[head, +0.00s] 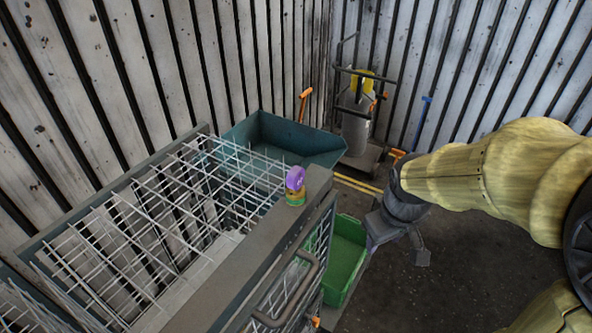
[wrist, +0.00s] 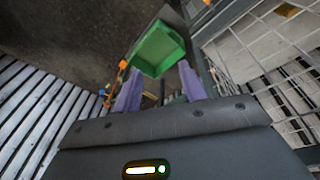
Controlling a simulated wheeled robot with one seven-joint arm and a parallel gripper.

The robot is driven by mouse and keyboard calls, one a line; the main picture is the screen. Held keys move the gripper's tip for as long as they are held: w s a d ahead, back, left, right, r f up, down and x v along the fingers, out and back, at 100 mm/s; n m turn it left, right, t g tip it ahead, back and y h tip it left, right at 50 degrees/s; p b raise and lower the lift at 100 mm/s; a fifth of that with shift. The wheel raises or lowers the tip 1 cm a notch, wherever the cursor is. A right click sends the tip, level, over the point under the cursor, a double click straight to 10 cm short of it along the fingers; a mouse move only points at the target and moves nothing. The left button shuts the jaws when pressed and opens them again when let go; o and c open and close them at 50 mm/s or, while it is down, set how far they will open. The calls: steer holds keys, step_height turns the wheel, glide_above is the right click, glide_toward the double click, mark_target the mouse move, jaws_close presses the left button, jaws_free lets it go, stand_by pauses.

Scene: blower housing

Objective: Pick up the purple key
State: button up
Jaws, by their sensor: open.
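The wire cage (head: 268,240) with a side handle fills the left. A green bin (head: 345,262) is beside it and also in the wrist view (wrist: 158,50). A teal tub (head: 280,140) and a hand truck (head: 358,125) stand behind. Dark floor is open at right.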

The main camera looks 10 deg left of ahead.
steer(key=w+a+r+n+p, duration=0.2)
steer(key=a+r+n, duration=0.35)
steer(key=r, duration=0.25)
step_height(320, 180, up, 25)
steer(key=n+g+p, duration=0.1)
steer(key=n+p, duration=0.5)
steer(key=n, duration=1.4)
glide_above(295, 170)
steer(key=s+a, duration=0.1)
steer(key=s, duration=0.1)
steer(key=shift+h, duration=0.4)
steer(key=f, duration=0.3)
steer(key=w+f, duration=0.1)
steer(key=f, duration=0.6)
steer(key=shift+w+d+f+p, duration=0.15)
steer(key=shift+w+f+p, duration=0.1)
steer(key=shift+f+p, duration=0.1)
steer(key=shift+w+d+f+p, duration=0.1)
steer(key=shift+f+p, duration=0.2)
steer(key=shift+f, duration=0.55)
steer(key=shift+w+d+f+p, duration=0.15)
steer(key=shift+f+p, duration=0.15)
steer(key=shift+f, duration=0.6)
steer(key=shift+w+d+f+p, duration=0.1)
steer(key=shift+f+p, duration=0.2)
steer(key=shift+f, duration=0.55)
